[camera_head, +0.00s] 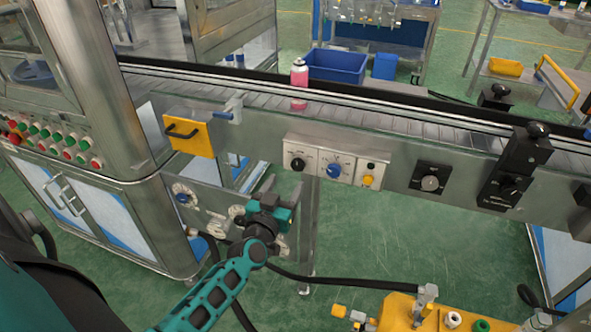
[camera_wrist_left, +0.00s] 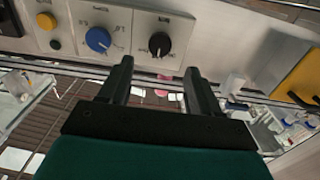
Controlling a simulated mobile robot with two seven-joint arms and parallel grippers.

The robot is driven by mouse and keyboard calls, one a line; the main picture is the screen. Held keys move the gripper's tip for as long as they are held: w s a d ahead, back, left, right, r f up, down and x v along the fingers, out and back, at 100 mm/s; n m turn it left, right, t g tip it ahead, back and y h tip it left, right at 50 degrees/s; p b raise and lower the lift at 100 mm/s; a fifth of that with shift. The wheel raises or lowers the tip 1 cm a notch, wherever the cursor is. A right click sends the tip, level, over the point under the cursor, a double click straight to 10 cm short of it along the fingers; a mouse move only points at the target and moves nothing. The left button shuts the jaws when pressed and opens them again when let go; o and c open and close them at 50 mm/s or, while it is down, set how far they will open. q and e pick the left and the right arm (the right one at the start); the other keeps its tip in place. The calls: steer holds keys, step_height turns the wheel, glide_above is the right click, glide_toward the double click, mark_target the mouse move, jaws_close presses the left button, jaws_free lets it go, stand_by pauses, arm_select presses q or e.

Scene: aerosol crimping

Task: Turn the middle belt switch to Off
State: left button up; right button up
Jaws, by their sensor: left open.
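A pale control panel (camera_head: 316,163) on the conveyor's side carries a black rotary knob (camera_head: 297,163), a blue rotary knob (camera_head: 333,170) and a yellow button (camera_head: 368,180). Small markings ring both knobs but are too small to read, and I cannot tell which one is the middle belt switch. My left gripper (camera_head: 267,190) is open and empty, below and left of the panel. In the left wrist view its two fingers (camera_wrist_left: 158,70) point at the black knob (camera_wrist_left: 159,45), which shows between and beyond the tips, apart from them. The blue knob (camera_wrist_left: 98,40) is left of it there. My right gripper is out of view.
A yellow plate with a black handle (camera_head: 190,133) sticks out left of the panel. A black plate with a silver knob (camera_head: 430,183) is to the right, then black brackets (camera_head: 515,165). A pink bottle (camera_head: 299,85) stands on the conveyor. A yellow fixture (camera_head: 430,312) is lower right.

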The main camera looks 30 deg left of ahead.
mark_target(296, 166)
arm_select(q)
steer(key=b+x, duration=0.1)
steer(key=x, duration=0.6)
steer(key=shift+c, duration=0.2)
steer(key=c, duration=1)
steer(key=shift+n, duration=0.3)
steer(key=n, duration=0.4)
steer(key=shift+n, duration=0.3)
steer(key=shift+f+n+b, duration=0.1)
steer(key=shift+n+b, duration=0.2)
steer(key=shift+n, duration=2)
steer(key=o, duration=1)
steer(key=shift+a, duration=0.1)
